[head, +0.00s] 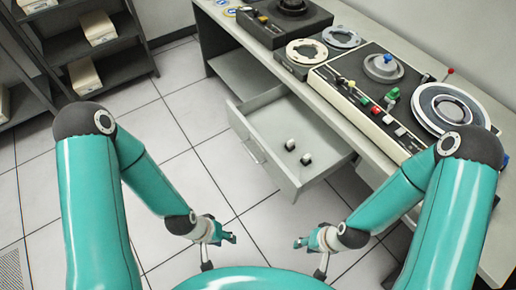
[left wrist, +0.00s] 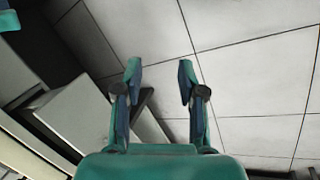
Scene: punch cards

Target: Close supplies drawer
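The supplies drawer (head: 285,122) is pulled out from under the grey desk, with a bar handle (head: 252,152) on its front. Two small white-and-black items (head: 305,158) lie inside it. My left gripper (head: 230,236) is in front of and below the drawer, apart from it. In the left wrist view my left gripper (left wrist: 159,68) is open, with bare floor between its fingers. My right gripper (head: 299,243) is below the drawer's near corner, apart from it; its fingers are too small to judge. A grey box-like shape (left wrist: 85,112), perhaps the drawer, shows left of my left gripper.
The desk (head: 330,103) carries tape-reel machines and a panel with coloured knobs (head: 378,112). An open grey compartment (head: 245,75) is beside the drawer. Dark shelves (head: 115,67) with boxes stand at the upper left. The tiled floor (head: 185,85) between is clear.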

